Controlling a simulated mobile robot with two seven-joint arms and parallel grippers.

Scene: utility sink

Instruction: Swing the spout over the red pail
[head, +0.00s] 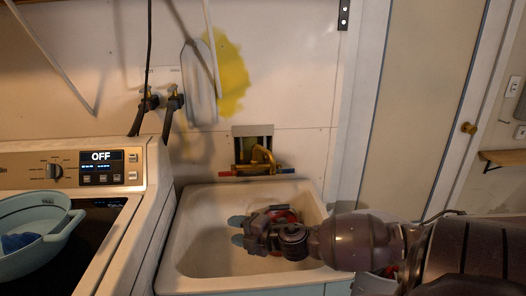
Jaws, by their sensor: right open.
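The brass faucet with its spout (262,157) is on the wall at the back of the sink, with a red handle at its left and a blue one at its right. A red round thing (287,214), which looks like the red pail, is in the sink, mostly hidden behind my right gripper. My right gripper (237,231) reaches in from the right over the basin. Its two pale blue fingertips are apart with nothing seen between them. It is in front of and below the spout, apart from it. My left gripper is out of view.
The white sink (184,235) has free room in its left part. A washer (150,215) with an OFF display stands at the left, bearing a light blue basket (62,239). Hoses hang on the wall, and a door (415,110) is at the right.

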